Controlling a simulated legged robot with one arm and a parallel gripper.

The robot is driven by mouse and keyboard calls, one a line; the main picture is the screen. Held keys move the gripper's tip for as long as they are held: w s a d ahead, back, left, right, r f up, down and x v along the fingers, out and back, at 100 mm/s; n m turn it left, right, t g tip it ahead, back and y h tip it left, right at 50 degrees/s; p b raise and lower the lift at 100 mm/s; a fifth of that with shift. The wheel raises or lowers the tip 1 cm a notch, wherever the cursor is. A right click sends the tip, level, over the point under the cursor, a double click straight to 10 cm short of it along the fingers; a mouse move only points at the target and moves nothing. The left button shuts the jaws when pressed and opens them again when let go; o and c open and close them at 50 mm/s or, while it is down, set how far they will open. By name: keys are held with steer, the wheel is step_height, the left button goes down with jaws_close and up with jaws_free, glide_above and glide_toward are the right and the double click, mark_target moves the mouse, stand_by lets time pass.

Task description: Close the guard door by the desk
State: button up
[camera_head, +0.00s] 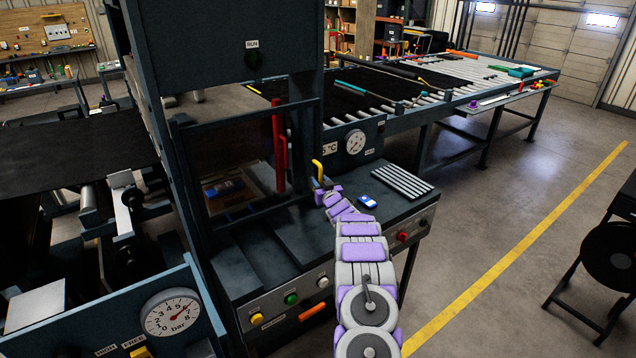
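The guard door (222,116) appears to be the dark-framed, see-through panel at the front of the press. A tall red handle (279,150) stands near its right part. I cannot tell exactly how far the door stands open. My purple and grey arm reaches up over the desk (270,248). My gripper (322,190) is at its far end, just right of the panel's lower right corner and right of and below the red handle. The fingers are small and partly hidden, so whether they are open or touching anything is unclear.
A yellow bent lever (318,171) rises right beside my gripper. A blue device (367,201) and a ribbed grey plate (402,183) lie on the desk. A roller conveyor (440,82) runs behind. A gauge panel (110,315) stands front left.

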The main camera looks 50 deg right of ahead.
steer(key=shift+s+d+f, duration=0.1)
steer(key=shift+d+f, duration=0.1)
steer(key=shift+d, duration=0.4)
steer(key=s+a, duration=0.2)
steer(key=a, duration=0.1)
steer(key=shift+s+r, duration=0.35)
steer(key=v, duration=1.3)
steer(key=shift+s+f+b, duration=0.3)
steer(key=shift+s+b, duration=0.1)
steer(key=shift+s, duration=0.05)
steer(key=shift+d, duration=0.1)
steer(key=shift+c, duration=0.4)
